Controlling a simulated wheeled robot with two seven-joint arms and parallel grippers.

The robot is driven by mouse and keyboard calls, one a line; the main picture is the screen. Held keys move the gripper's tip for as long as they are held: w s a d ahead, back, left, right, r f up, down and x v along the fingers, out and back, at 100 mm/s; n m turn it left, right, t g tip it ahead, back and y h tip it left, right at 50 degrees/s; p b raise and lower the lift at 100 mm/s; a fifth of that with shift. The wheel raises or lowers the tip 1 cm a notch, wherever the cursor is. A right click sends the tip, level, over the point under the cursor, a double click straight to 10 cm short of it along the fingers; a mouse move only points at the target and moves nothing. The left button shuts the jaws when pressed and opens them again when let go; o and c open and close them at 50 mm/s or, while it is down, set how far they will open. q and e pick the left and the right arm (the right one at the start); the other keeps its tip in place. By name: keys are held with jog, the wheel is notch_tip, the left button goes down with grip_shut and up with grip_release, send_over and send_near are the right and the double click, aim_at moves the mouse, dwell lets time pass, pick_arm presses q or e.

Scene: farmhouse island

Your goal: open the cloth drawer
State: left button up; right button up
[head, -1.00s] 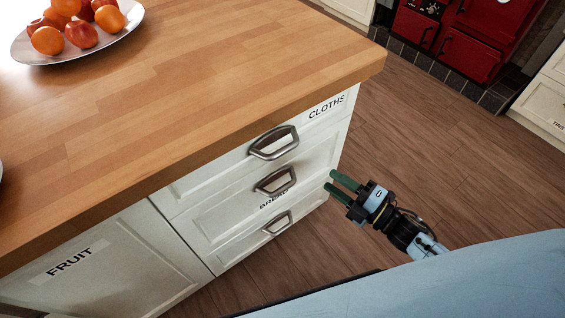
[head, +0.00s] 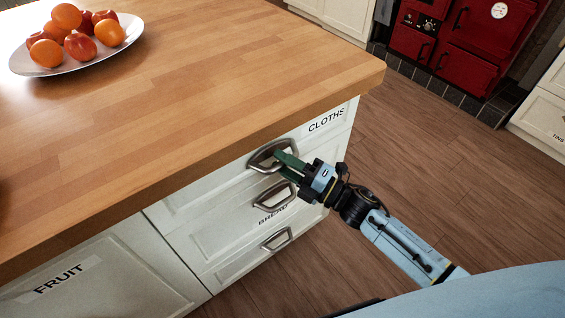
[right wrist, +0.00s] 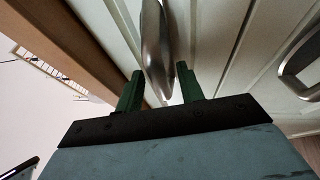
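The cloth drawer (head: 225,190) is the top drawer of the white island, labelled CLOTHS (head: 326,120). Its front looks flush with the island. Its metal handle (head: 262,154) also shows in the right wrist view (right wrist: 156,45). My right gripper (head: 286,165) is at this handle, with its green fingers pointing at the drawer front. In the right wrist view the fingers (right wrist: 158,88) are apart, one on each side of the handle bar, with a gap at least on the right side. My left gripper is not in view.
The BREAD drawer with its handle (head: 275,197) and a lower drawer handle (head: 277,239) lie below. The wooden worktop (head: 200,90) overhangs the drawers. A fruit plate (head: 75,63) stands on it. Open floor (head: 440,160) lies to the right, before a red stove (head: 455,40).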

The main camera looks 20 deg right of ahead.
jog(key=shift+w+a, duration=0.2)
jog(key=shift+w, duration=0.05)
grip_shut()
jog(key=shift+s, duration=0.15)
